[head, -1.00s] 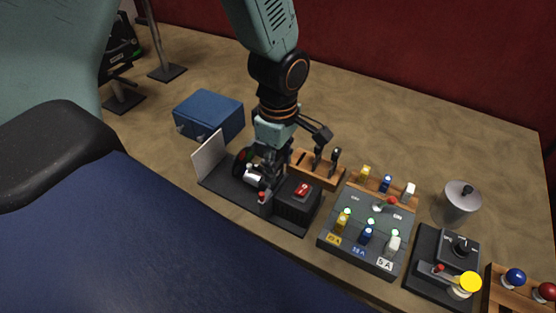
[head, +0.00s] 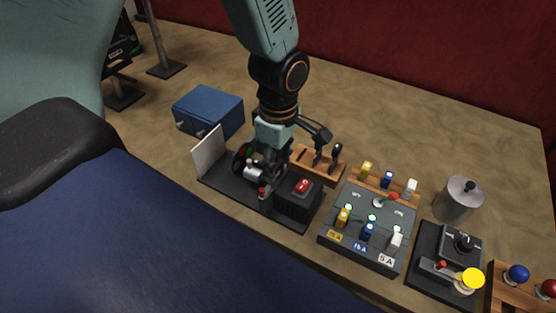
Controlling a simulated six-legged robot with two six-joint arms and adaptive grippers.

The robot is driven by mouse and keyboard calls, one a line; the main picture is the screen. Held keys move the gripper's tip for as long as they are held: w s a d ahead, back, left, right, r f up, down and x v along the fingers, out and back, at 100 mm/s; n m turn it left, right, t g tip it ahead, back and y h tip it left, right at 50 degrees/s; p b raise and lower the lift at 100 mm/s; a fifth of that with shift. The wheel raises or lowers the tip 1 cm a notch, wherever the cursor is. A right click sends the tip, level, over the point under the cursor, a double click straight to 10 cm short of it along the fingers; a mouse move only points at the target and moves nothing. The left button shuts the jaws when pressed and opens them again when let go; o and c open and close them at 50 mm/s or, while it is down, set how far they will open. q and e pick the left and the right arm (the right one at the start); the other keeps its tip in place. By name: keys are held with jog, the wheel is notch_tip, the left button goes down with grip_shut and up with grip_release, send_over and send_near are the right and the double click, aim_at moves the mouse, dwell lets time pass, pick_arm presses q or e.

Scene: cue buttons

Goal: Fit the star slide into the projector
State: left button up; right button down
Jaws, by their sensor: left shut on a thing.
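The projector (head: 297,202) is a black base with a dark box bearing a red switch, a silver lens part and a white screen (head: 208,153) at its left end. My left gripper (head: 267,168) points down over the middle of the projector, just left of the switch box. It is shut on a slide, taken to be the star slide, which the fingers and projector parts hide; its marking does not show. I cannot tell whether it sits in the projector. A wooden rack (head: 331,176) behind holds dark upright slides. My right gripper is not in view.
A blue box (head: 208,113) stands behind the screen. Right of the projector are a fuse panel (head: 340,239) with coloured fuses, a metal canister (head: 459,202), a dial unit with a yellow disc (head: 473,279) and a knob rack (head: 508,293).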

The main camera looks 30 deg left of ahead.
pick_arm(q)
jog(key=shift+f+b, duration=0.45)
jog(key=shift+f, duration=0.3)
dwell(0.6)
jog(key=o, duration=1.2)
jog(key=shift+o, duration=0.2)
jog(key=shift+o, duration=0.8)
jog(key=shift+r, duration=0.15)
jog(key=shift+r+p, duration=3.35)
jog(key=shift+r, duration=0.05)
jog(key=shift+f, duration=0.15)
